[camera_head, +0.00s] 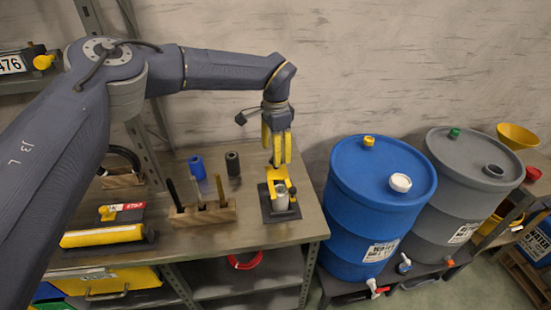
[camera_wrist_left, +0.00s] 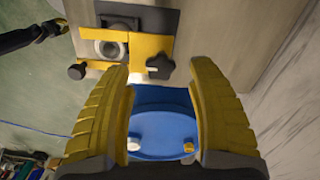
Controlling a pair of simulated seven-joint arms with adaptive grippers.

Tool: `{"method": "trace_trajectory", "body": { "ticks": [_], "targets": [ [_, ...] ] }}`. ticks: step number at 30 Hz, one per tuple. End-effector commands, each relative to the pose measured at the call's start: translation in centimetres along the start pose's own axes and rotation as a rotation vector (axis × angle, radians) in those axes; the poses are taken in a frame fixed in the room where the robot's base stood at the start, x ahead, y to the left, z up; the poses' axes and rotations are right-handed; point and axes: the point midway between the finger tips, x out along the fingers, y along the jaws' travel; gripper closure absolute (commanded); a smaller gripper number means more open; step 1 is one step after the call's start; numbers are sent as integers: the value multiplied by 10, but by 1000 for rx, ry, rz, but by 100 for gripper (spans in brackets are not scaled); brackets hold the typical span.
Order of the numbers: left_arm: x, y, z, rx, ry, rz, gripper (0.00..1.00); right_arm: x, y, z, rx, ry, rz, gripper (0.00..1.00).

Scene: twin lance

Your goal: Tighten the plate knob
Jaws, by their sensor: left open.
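The fixture has a black base (camera_head: 268,206), a yellow plate (camera_head: 276,176) and a silver cylinder (camera_head: 281,197), and sits near the bench's right end. In the left wrist view the yellow plate (camera_wrist_left: 147,47) carries a black star-shaped knob (camera_wrist_left: 160,67). A smaller black knob (camera_wrist_left: 77,71) sticks out at its left. My left gripper (camera_head: 278,161) points down just above the plate. Its yellow fingers (camera_wrist_left: 167,82) are open and empty, with the star knob beyond the gap between their tips. In the head view the fingers hide the star knob. A dark arm end with yellow (camera_wrist_left: 45,32), apparently my right gripper, shows at upper left.
A wooden block (camera_head: 203,215) with upright tools, a blue cylinder (camera_head: 197,168) and a black cylinder (camera_head: 233,164) stand left of the fixture. A blue barrel (camera_head: 375,205) and a grey barrel (camera_head: 470,180) stand right of the bench. A wall rises behind.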

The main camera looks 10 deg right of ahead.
Motion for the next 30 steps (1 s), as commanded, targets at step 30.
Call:
{"method": "trace_trajectory", "body": {
  "ticks": [30],
  "targets": [
    [30, 0, 0, 0, 0, -1, 73, 0, 0, 0, 0, 0, 0, 100]
  ]
}}
